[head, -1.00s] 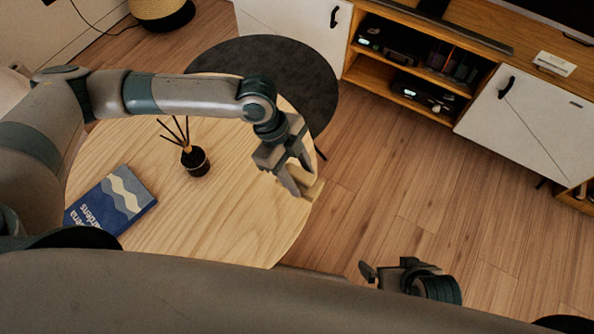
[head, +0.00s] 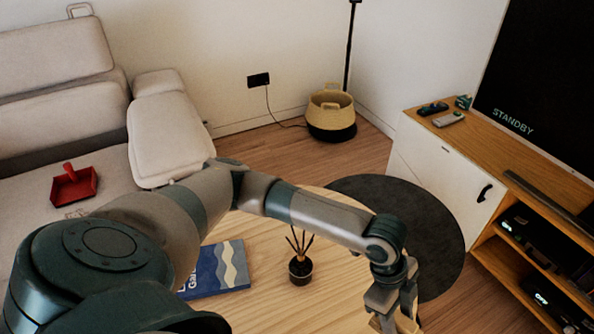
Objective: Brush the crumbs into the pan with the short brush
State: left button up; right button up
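The red pan (head: 75,186) lies on the sofa seat at the left, with its handle pointing up and back. My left gripper (head: 394,312) is at the bottom edge, over the right side of the round wooden table (head: 262,290). It is shut on a tan wooden piece, which looks like the short brush (head: 404,325); most of the brush is hidden by the fingers and cut off by the frame. No crumbs can be made out; faint marks lie on the seat in front of the pan. My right gripper is out of view.
The beige sofa (head: 60,115) is at left, a basket (head: 331,115) at the back, and a TV cabinet (head: 435,170) at right.

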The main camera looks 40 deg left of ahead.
pick_arm(q)
jog(key=w+a+r+n+t+y+p, duration=0.2)
jog(key=a+r+n, duration=0.4)
jog(key=n, duration=0.3)
jog(key=w+a+r+n+t+y+p, duration=0.2)
jog(key=w+a+r+n+p, duration=0.3)
jog(key=a+r+n+p, duration=0.1)
notch_tip(320, 180, up, 2)
jog(key=a+n, duration=0.1)
jog(key=n, duration=0.1)
jog(key=shift+w+r+n+y, duration=0.15)
jog(key=shift+r+n+y, duration=0.15)
jog(key=shift+n, duration=0.1)
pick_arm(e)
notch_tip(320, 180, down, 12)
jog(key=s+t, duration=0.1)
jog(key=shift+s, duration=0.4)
pick_arm(q)
jog(key=shift+a, duration=0.1)
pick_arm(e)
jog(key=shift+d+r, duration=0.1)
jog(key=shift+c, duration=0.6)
